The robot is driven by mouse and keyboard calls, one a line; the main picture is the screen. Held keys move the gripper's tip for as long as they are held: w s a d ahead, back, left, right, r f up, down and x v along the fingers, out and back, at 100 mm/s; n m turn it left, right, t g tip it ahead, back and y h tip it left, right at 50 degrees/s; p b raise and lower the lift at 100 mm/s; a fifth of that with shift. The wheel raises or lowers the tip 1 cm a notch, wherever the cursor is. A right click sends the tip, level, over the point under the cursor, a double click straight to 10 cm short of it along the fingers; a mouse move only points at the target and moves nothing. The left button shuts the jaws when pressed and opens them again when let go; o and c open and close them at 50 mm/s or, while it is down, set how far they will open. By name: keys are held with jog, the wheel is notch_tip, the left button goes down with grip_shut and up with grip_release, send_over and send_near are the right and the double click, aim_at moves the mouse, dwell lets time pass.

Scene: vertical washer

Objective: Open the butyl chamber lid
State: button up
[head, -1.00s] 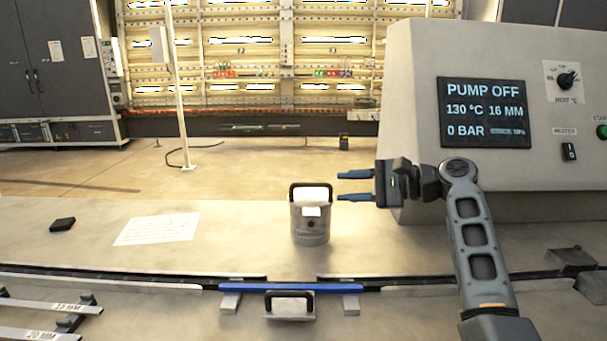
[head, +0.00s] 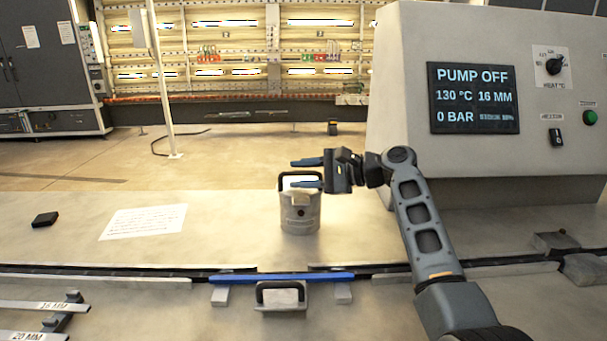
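A grey cylindrical chamber (head: 300,215) stands upright on the bench, with a black arched handle (head: 284,180) at its top. I take it to be the butyl chamber. My gripper (head: 307,174) is open, its two blue fingers pointing left at the height of the handle. The fingers overlap the chamber's top in this view; I cannot tell whether they touch it. Nothing shows between the fingers except part of the handle or background. The lid's seam is too small to make out.
A control box (head: 480,160) reading "PUMP OFF" stands right. A blue bar (head: 280,279) and a second black handle (head: 280,288) lie in front. A paper sheet (head: 145,221) and small black block (head: 45,219) lie left. The bench between paper and chamber is clear.

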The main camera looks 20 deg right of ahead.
grip_shut()
jog(key=shift+r, duration=0.1)
dwell(0.5)
